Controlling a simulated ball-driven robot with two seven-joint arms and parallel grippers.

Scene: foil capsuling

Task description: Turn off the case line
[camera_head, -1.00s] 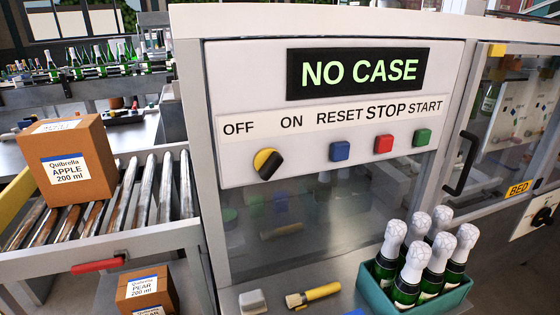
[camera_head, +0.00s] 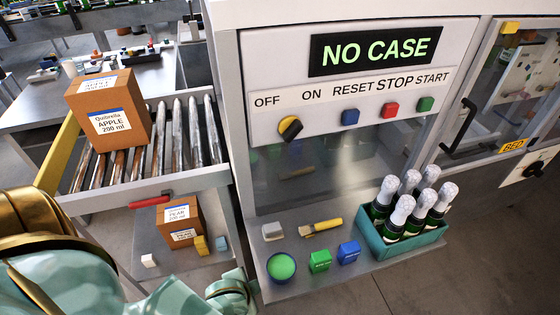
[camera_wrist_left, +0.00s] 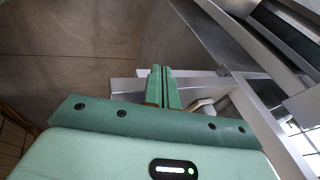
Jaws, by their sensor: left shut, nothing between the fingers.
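The case line's panel (camera_head: 350,85) faces me with a lit "NO CASE" display (camera_head: 376,49). Its rotary switch (camera_head: 290,129) is a yellow disc with a black handle, under the OFF and ON labels. The handle is tilted, its upper end leaning right towards ON. Blue RESET (camera_head: 350,117), red STOP (camera_head: 391,110) and green START (camera_head: 425,104) buttons sit to its right. My left gripper (camera_wrist_left: 161,72) is shut and empty in the left wrist view, before grey metal framework. In the head view only my left arm shows at the bottom left, well below the switch. My right gripper is out of view.
A shelf below the panel holds a teal crate (camera_head: 408,248) of bottles, a yellow-handled brush (camera_head: 321,228), a green-topped bowl (camera_head: 282,268) and small boxes. A roller conveyor (camera_head: 190,135) with an apple carton (camera_head: 108,110) stands left. The space before the panel is clear.

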